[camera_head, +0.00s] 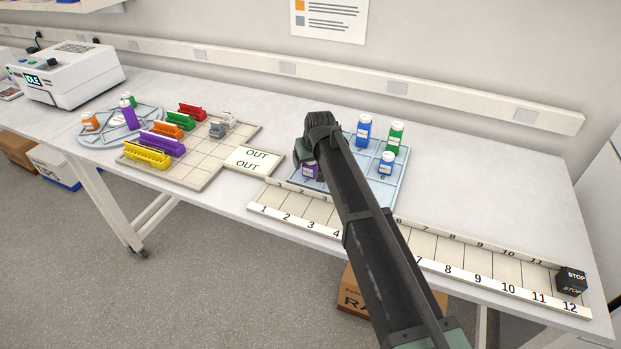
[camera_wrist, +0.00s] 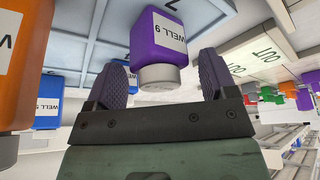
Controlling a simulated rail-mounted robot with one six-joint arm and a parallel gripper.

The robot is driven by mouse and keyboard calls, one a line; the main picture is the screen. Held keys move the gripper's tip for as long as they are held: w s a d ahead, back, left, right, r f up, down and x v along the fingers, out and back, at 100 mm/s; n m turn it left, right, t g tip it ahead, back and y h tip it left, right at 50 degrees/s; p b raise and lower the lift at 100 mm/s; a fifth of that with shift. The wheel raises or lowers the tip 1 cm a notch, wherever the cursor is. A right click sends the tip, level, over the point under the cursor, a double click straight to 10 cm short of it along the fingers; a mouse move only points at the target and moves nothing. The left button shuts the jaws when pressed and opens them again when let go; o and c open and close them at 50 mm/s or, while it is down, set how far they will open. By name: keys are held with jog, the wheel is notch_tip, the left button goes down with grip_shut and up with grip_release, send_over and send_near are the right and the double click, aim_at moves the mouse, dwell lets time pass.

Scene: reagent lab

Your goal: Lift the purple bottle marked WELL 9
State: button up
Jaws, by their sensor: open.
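The purple bottle marked WELL 9 (camera_wrist: 168,38) shows close in the wrist view, its label readable and its pale cap toward my gripper (camera_wrist: 164,75). My gripper is open, with one dark finger on each side of the cap. I see a gap beside the cap on both sides, and nothing is gripped. In the head view the purple bottle (camera_head: 309,171) stands in the left part of a pale blue tray (camera_head: 401,183), partly hidden by my gripper (camera_head: 303,156) and arm. Another purple bottle (camera_head: 127,115) stands on the round carousel at the left.
A blue bottle (camera_head: 364,131), a green bottle (camera_head: 396,137) and a short blue bottle (camera_head: 386,163) stand in the tray. A numbered rail (camera_head: 490,262) runs along the front. Table right of the tray is clear.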

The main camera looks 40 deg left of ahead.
jog(key=shift+r, duration=0.15)
jog(key=c, duration=0.7)
jog(key=shift+r, duration=0.1)
notch_tip(320, 180, up, 20)
jog(key=p, duration=2)
